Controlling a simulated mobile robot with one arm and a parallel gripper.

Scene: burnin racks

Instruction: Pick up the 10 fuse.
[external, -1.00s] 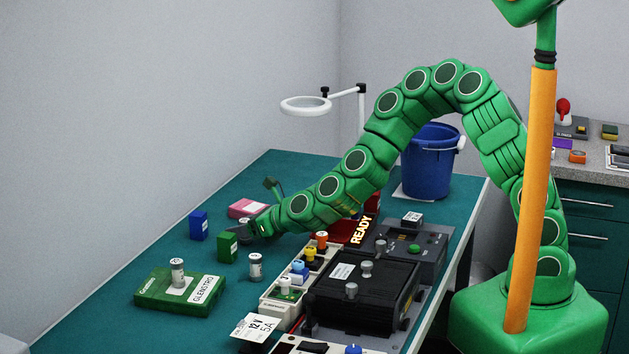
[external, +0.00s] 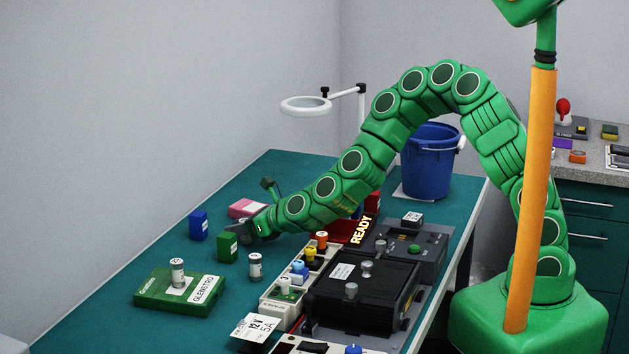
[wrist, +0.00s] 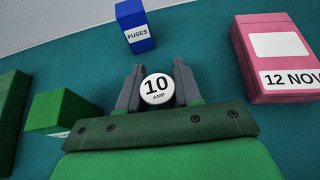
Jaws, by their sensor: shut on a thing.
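The 10 fuse (wrist: 157,89) is a small round white-topped piece marked "10 AMP", in the middle of the wrist view. My gripper (wrist: 158,88) has its two grey fingers on either side of the fuse and is shut on it. In the external view my gripper (external: 262,230) is low over the green table, between the green box and the pink box. The fuse cannot be made out clearly there.
A blue "FUSES" box (wrist: 135,27), a green box (wrist: 62,110) and a pink box (wrist: 277,58) stand around my gripper. Another cylinder (external: 177,273) stands on a green case (external: 150,291). Black equipment (external: 362,295) lies to the right.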

